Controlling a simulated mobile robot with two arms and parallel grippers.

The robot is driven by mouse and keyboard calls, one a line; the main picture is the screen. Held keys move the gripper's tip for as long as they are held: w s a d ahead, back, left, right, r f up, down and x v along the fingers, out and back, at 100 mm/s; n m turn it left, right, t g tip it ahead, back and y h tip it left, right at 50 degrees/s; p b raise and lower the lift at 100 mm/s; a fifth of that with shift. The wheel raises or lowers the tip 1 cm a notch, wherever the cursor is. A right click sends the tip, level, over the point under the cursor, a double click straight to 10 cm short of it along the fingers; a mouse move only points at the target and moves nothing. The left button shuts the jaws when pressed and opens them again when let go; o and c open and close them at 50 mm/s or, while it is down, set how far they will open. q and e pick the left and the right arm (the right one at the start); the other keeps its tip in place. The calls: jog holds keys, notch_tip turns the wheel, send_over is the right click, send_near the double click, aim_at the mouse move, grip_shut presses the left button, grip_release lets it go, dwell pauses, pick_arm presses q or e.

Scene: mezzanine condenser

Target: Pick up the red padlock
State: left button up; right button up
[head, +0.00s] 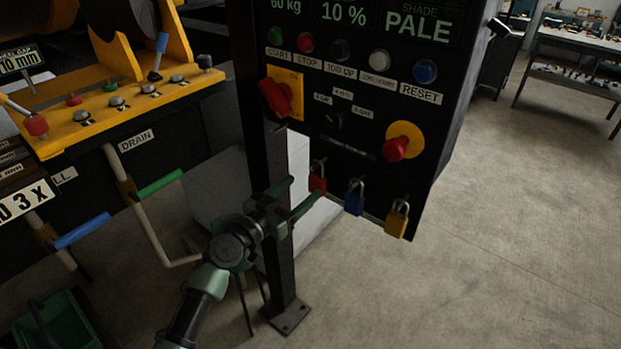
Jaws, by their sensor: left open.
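The red padlock (317,184) hangs by its shackle from the lower edge of the dark control panel (438,150), leftmost of a row of padlocks. My left gripper (303,190) comes up from below and is open. Its fingertips are close to the red padlock, with one finger tip overlapping the padlock's lower part in the picture. I see nothing held between the fingers. I cannot tell whether a finger touches the padlock. My right gripper is out of view.
A blue padlock (354,198) and a yellow padlock (397,218) hang to the right of the red one. The panel's black post (280,262) stands just behind my gripper. A yellow machine console (110,110) with levers is at left. Open floor lies at right.

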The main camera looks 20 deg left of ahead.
aim_at(314, 179)
pick_arm(q)
jog(key=p+x, duration=0.2)
jog(key=x, duration=0.4)
jog(key=shift+w+d, duration=0.15)
jog(key=shift+w, duration=0.25)
jog(key=shift+w+d+f, duration=0.15)
jog(key=shift+w+d, duration=0.05)
jog(key=shift+w, duration=0.2)
grip_shut()
